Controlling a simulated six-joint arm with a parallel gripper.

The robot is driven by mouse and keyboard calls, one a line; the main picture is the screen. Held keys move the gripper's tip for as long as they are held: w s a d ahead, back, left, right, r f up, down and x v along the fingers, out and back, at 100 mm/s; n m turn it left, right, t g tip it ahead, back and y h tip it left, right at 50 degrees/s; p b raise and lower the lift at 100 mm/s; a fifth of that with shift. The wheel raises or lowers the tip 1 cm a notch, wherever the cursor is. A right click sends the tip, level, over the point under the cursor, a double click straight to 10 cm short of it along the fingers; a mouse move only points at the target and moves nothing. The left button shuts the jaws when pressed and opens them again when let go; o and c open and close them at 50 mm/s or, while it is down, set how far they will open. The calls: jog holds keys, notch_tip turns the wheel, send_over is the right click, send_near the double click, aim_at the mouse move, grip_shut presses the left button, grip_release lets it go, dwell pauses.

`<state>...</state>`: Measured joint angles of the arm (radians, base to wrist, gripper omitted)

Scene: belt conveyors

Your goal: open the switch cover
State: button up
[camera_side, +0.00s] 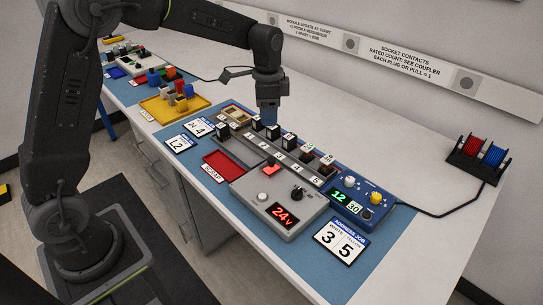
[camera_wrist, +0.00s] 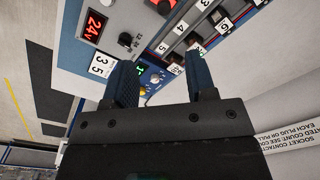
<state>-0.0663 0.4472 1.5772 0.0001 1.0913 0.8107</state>
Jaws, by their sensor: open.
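A grey control box (camera_side: 254,202) stands on the blue mat, with a red 24V display (camera_side: 283,215), a black knob (camera_side: 297,192) and a small red part (camera_side: 270,168) at its back edge, which looks like the switch cover. I cannot tell whether it is open. In the wrist view the display (camera_wrist: 94,25) and knob (camera_wrist: 125,40) show at upper left, and the red part is at the top edge. My gripper (camera_side: 268,112) points down above the numbered rail, behind and apart from the box. Its two blue fingers (camera_wrist: 162,78) are open with nothing held between them.
The numbered rail (camera_side: 262,152) carries several black modules. A blue coupler unit (camera_side: 361,200) with a green display stands to its right. A red scrap tray (camera_side: 223,166), number cards (camera_side: 341,241) and a yellow tray (camera_side: 160,112) lie around. Wire spools (camera_side: 479,153) stand at far right.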

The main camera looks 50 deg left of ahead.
aim_at(271, 159)
jog(key=f, duration=1)
jog(key=w+f, duration=0.1)
jog(key=f, duration=0.4)
jog(key=shift+a+f, duration=0.1)
jog(key=shift+f, duration=0.1)
grip_shut()
